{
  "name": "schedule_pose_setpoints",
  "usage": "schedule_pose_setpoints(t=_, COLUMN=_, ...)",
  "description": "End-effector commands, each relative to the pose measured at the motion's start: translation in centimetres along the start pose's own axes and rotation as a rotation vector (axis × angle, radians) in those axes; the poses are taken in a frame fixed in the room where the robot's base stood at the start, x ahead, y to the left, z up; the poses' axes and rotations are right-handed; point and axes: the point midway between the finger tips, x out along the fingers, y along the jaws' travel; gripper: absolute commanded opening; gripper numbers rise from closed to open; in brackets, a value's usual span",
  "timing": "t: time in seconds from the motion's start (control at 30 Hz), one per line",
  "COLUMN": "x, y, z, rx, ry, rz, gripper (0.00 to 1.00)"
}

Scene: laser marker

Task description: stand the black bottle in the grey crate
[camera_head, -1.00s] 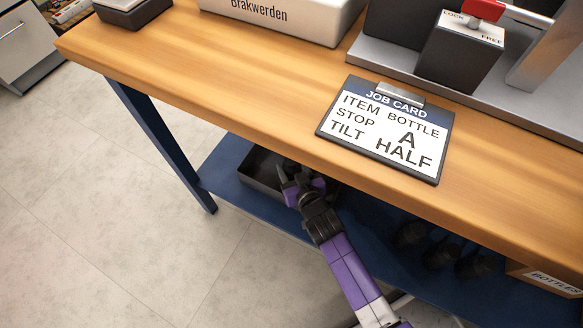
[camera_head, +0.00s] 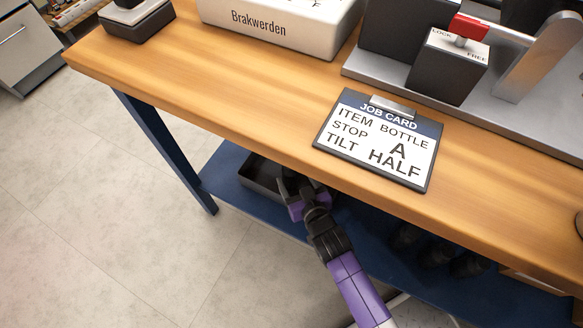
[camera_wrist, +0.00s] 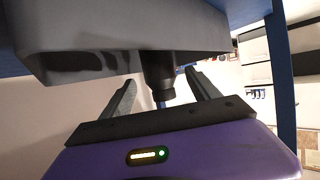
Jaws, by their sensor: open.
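The grey crate (camera_head: 252,187) sits on the blue lower shelf under the bench, its right part hidden by my arm and the bench top. Its wall fills the top of the wrist view (camera_wrist: 120,28), which looks upside down. A black bottle (camera_wrist: 158,78) shows there by its neck and cap, rising out of the crate's opening; its body is hidden in the crate. My gripper (camera_head: 294,186) is at the crate. In the wrist view its fingers (camera_wrist: 163,88) are open, one on each side of the bottle neck, with gaps visible between.
Several dark bottles (camera_head: 435,250) lie on the blue shelf (camera_head: 228,160) further right, in shadow. The wooden bench top (camera_head: 250,100) overhangs the shelf. A blue bench leg (camera_head: 165,150) stands left of the crate. A job card (camera_head: 378,140) lies on the bench. The floor at left is clear.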

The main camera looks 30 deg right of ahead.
Motion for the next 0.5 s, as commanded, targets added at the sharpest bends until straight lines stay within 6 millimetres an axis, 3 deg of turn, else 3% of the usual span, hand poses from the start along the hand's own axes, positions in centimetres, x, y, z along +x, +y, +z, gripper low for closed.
schedule_pose_setpoints(t=0.03, x=-1.5, y=-0.1, z=-0.4, rx=0.001, ry=-0.002, rz=-0.001, gripper=0.7)
schedule_pose_setpoints(t=0.2, x=-4.6, y=0.0, z=-0.2, rx=-0.001, ry=-0.002, rz=0.0, gripper=0.7)
schedule_pose_setpoints(t=0.5, x=-7.2, y=0.1, z=0.0, rx=-0.001, ry=0.0, rz=0.001, gripper=0.7)
